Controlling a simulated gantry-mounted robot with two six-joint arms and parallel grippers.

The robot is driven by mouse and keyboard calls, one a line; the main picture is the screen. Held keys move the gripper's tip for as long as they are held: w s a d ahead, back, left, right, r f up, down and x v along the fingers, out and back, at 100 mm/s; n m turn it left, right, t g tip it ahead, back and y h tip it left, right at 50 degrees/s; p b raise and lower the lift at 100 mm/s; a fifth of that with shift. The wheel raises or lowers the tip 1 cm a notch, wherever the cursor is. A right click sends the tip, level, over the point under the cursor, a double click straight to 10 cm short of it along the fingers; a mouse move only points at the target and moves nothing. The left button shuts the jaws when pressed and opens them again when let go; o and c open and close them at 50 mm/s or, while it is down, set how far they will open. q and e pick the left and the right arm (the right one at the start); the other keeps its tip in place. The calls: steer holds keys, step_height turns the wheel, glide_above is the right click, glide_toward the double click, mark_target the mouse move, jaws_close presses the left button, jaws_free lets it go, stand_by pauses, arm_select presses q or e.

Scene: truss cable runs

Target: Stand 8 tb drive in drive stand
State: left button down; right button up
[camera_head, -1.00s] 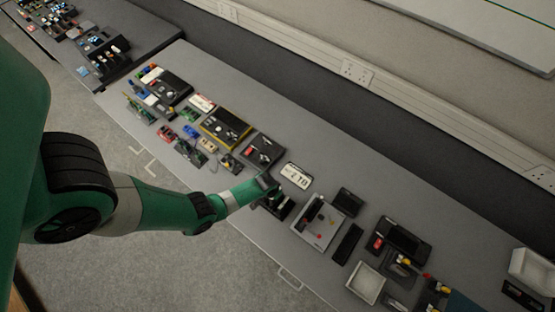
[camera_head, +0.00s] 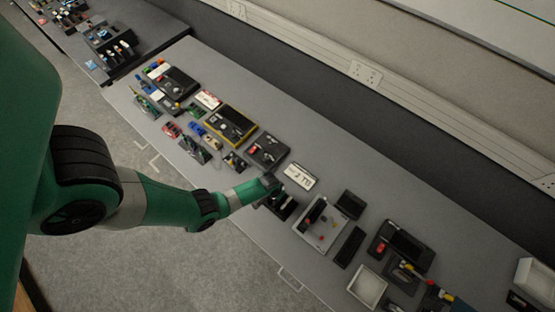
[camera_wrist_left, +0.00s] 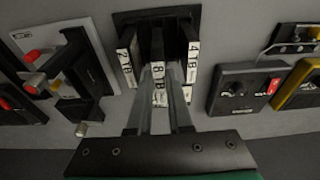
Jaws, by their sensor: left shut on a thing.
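The dark drive stand (camera_wrist_left: 128,17) shows at the top middle of the left wrist view. Black drives with white end labels stand side by side in it: the 2 TB drive (camera_wrist_left: 126,67) on the left, the 8 TB drive (camera_wrist_left: 158,84) in the middle and the 4 TB drive (camera_wrist_left: 192,64) on the right. My left gripper (camera_wrist_left: 159,74) is shut on the 8 TB drive, which sits between the other two. Whether it rests on the stand's floor is hidden. In the head view my left gripper (camera_head: 270,184) covers part of the stand (camera_head: 281,204). My right gripper is not in view.
A white label card (camera_head: 300,177) lies behind the stand.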

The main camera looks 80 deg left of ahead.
arm_select(q)
steer(key=shift+f, duration=0.1)
steer(key=shift+f+b, duration=0.5)
steer(key=shift+b, duration=0.1)
steer(key=shift+f+b, duration=0.55)
steer(key=shift+f, duration=0.05)
stand_by(0.4)
steer(key=shift+f+b, duration=0.65)
steer(key=shift+c, duration=2.2)
jaws_free()
